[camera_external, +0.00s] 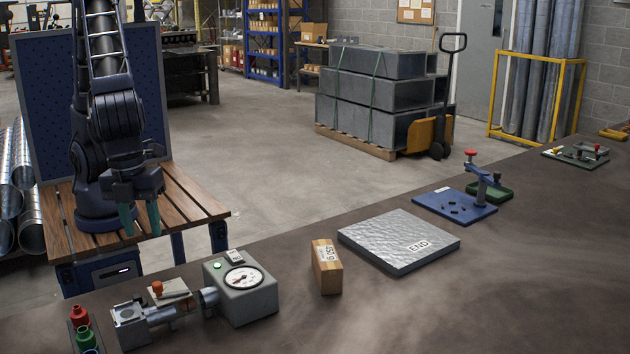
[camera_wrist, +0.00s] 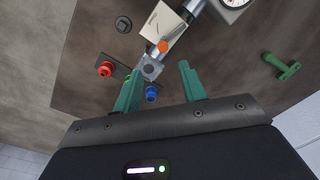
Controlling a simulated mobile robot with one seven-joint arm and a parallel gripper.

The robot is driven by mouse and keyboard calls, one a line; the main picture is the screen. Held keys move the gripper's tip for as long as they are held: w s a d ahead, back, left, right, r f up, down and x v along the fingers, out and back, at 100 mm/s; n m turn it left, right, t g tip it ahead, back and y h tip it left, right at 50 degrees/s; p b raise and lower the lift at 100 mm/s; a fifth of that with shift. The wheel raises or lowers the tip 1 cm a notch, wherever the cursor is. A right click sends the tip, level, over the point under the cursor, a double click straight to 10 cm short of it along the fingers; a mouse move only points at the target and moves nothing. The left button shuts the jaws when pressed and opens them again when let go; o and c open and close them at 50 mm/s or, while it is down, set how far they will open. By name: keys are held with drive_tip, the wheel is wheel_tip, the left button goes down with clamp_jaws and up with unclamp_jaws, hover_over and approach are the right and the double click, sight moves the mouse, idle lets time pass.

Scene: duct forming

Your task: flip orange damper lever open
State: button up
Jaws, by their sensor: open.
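The orange damper lever knob (camera_external: 157,287) stands by a beige plate (camera_external: 175,289) on top of a small metal duct (camera_external: 160,315) on the workbench. In the wrist view the orange knob (camera_wrist: 163,47) shows beyond the fingertips, near the beige plate (camera_wrist: 164,28). Which way the lever points is too small to tell. My gripper (camera_external: 140,218) is open and empty, fingers pointing down, above and behind the duct, apart from the lever. In the wrist view its two green fingers (camera_wrist: 158,78) are spread wide with nothing between them touching.
A grey gauge box (camera_external: 240,288) joins the duct on its right. Red, green and blue fittings (camera_external: 82,330) stand close at its left. A cardboard box (camera_external: 326,266), a metal END slab (camera_external: 399,241) and a blue fixture (camera_external: 455,205) lie farther right. Front bench is clear.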

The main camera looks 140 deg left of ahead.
sight(156, 283)
drive_tip(key=f, duration=0.4)
drive_tip(key=w+f, duration=0.1)
drive_tip(key=f, duration=0.7)
drive_tip(key=shift+w+a, duration=0.15)
drive_tip(key=shift+a, duration=0.05)
clamp_jaws()
drive_tip(key=shift+w+d+n, duration=0.1)
drive_tip(key=shift+w+n, duration=0.65)
drive_tip(key=shift+n, duration=0.65)
unclamp_jaws()
